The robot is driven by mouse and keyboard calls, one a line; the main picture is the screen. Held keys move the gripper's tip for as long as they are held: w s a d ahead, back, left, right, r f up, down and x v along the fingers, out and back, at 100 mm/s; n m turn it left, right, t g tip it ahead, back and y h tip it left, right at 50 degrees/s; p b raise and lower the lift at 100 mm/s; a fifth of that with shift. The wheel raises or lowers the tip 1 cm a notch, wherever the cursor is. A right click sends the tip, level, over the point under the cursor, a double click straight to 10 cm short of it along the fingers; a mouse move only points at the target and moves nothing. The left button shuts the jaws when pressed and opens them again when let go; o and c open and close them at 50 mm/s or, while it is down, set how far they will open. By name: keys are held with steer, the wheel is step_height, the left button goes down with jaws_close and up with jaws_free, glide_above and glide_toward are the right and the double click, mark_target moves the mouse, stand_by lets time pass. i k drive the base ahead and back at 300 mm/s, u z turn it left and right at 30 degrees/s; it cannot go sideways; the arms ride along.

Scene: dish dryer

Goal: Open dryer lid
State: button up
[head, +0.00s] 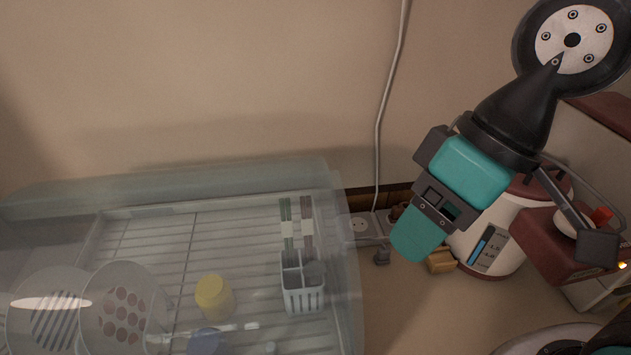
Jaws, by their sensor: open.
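The dish dryer (345,300) stands at the lower left in the head view. Its clear lid (180,178) lies over the rack, and dishes show through it. The lid's front edge is outside the picture. My gripper (500,245) is at the upper right, to the right of the dryer and apart from it. It points downward, with one teal finger toward the lower left and a dark finger toward the right. It is open, and I see nothing between the fingers.
Inside the dryer are plates (125,310), a yellow cup (214,297) and a cutlery holder (302,285). A white and red water boiler (490,240) and a red appliance (560,250) stand behind and beside my gripper. A cable (378,130) hangs on the wall.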

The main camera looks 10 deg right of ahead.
mark_target(354, 349)
steer(key=z, duration=0.15)
steer(key=k, duration=0.7)
steer(key=u, duration=1.1)
steer(key=i, duration=0.5)
steer(key=z, duration=1.55)
steer(key=k, duration=0.8)
steer(key=u, duration=1.75)
